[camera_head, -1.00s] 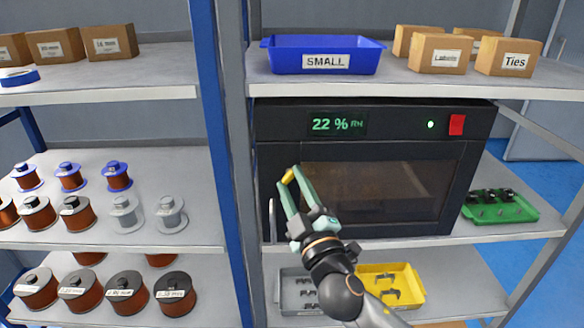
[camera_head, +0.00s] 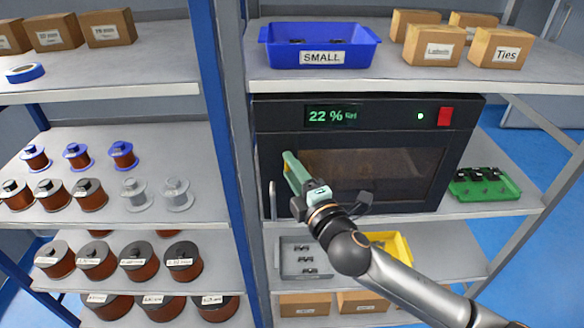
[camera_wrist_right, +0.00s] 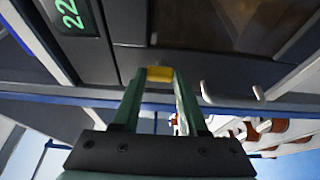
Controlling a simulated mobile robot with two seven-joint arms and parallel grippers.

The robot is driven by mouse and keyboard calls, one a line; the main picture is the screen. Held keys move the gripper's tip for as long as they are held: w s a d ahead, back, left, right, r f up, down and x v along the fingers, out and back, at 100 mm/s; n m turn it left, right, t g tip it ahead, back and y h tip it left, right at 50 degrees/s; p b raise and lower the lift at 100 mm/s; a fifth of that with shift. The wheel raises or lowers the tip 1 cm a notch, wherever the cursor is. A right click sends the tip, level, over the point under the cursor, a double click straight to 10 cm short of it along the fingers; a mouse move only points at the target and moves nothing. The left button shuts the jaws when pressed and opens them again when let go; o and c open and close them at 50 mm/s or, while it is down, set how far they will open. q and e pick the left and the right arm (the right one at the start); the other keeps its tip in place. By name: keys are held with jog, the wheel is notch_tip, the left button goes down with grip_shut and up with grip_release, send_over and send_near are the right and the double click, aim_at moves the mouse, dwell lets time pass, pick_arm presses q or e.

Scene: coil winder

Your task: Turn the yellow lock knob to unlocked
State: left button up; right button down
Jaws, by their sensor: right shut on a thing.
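The yellow lock knob (camera_wrist_right: 160,74) is on the front of the black cabinet (camera_head: 272,145), left of its dark window. My right gripper (camera_head: 288,160) reaches up to the knob from below right, and in the head view its fingers hide most of it. In the right wrist view the two green fingertips (camera_wrist_right: 160,78) are on either side of the knob, shut on it. The gripper looks turned edge-on in the head view. My left gripper is in no view.
A vertical door handle (camera_head: 272,200) stands just below left of my right gripper. A blue SMALL bin (camera_head: 321,58) is on the shelf above. A grey tray (camera_head: 287,262), a yellow tray (camera_head: 402,246) and a green tray (camera_head: 510,190) are nearby. A blue post (camera_head: 222,130) stands left.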

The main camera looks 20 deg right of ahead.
dwell(0.5)
jog(key=shift+c, duration=2.2)
grip_release()
jog(key=shift+s, duration=0.1)
jog(key=s+d+b, duration=0.1)
jog(key=s, duration=1.1)
jog(key=shift+s+d, duration=0.15)
jog(key=shift+d, duration=0.05)
